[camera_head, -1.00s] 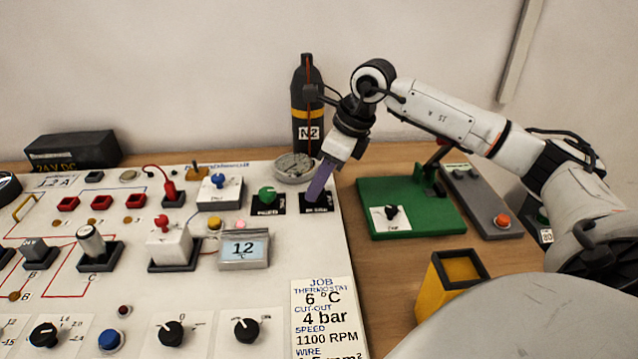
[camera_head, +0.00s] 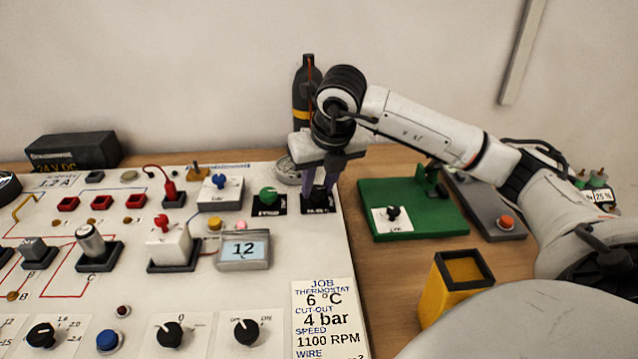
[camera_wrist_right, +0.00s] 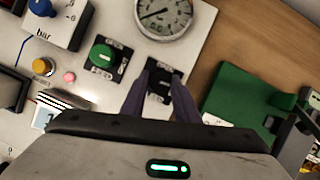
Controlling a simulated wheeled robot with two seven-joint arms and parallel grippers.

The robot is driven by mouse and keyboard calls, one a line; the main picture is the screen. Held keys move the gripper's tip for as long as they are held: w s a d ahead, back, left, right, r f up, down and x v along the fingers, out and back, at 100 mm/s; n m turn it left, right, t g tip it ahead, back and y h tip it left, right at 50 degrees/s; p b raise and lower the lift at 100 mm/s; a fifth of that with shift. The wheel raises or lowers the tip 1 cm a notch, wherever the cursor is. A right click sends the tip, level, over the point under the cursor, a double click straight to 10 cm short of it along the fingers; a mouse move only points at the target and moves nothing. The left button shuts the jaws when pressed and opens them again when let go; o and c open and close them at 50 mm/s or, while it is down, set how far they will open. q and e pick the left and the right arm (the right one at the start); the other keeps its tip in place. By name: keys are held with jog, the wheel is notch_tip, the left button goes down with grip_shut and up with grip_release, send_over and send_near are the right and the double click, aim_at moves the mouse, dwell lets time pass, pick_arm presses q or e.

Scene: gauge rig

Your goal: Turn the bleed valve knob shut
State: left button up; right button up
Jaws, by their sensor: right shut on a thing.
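The bleed valve knob, a dark knob (camera_wrist_right: 160,84), sits on a small black labelled plate (camera_head: 318,210) at the right edge of the white panel. My right gripper (camera_head: 318,193) points down over the plate. Its two purple fingers are shut on the knob, one on each side, and hide much of it. In the right wrist view the same fingers (camera_wrist_right: 160,88) reach to the dark plate, and the knob between them is hard to make out. My left gripper is not in view.
A green knob (camera_head: 268,195) stands close left of the plate. A round gauge (camera_wrist_right: 165,16) and a dark N2 bottle (camera_head: 303,90) are behind. A green board (camera_head: 430,222) and a yellow open box (camera_head: 455,285) lie to the right, with bare wood between.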

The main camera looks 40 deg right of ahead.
jog(key=shift+m, duration=0.6)
jog(key=shift+r+h, duration=0.1)
jog(key=shift+h, duration=0.2)
jog(key=o, duration=1.1)
jog(key=v, duration=1)
jog(key=shift+w+a+r, duration=0.1)
jog(key=shift+w+r, duration=0.05)
